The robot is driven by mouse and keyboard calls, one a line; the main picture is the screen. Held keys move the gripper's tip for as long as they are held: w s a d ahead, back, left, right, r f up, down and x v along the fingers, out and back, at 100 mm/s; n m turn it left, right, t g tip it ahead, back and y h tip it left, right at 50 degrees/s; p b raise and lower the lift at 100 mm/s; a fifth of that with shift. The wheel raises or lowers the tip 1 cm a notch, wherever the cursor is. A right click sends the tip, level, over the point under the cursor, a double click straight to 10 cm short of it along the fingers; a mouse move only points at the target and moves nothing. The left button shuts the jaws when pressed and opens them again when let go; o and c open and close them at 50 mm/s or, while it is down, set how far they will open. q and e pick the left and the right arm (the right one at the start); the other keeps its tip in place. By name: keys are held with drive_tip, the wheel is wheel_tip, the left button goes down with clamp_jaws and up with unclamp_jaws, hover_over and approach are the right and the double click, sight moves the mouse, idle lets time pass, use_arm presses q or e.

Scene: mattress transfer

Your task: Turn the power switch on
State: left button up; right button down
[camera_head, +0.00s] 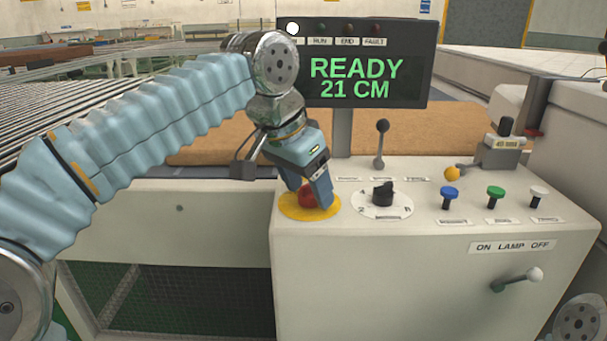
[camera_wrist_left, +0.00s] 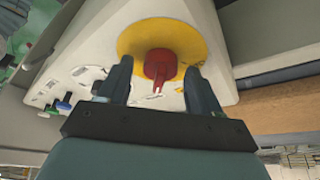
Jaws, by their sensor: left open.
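A red knob (camera_head: 307,197) sits on a round yellow plate (camera_head: 326,211) at the left end of the control panel's top. In the left wrist view the red knob (camera_wrist_left: 160,66) has a narrow raised fin, and the yellow plate (camera_wrist_left: 207,40) surrounds it. My left gripper (camera_head: 310,200) points down over it, open, with one finger on each side of the knob. Whether the fingers touch it I cannot tell. The display (camera_head: 355,78) reads "READY 21 CM", and its leftmost lamp is lit white. My right gripper is out of view.
Right of the knob stand a black rotary selector (camera_head: 383,193), a black-topped lever (camera_head: 381,143), and blue (camera_head: 449,194), green (camera_head: 495,192) and white (camera_head: 537,192) buttons. A lever (camera_head: 527,277) below the "ON LAMP OFF" label is on the front face. A brown slab (camera_head: 220,140) lies behind.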

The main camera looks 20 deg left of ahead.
use_arm(q)
drive_tip(key=v, duration=1.3)
drive_tip(key=shift+s+r, duration=0.2)
drive_tip(key=shift+r, duration=0.1)
drive_tip(key=shift+a, duration=0.1)
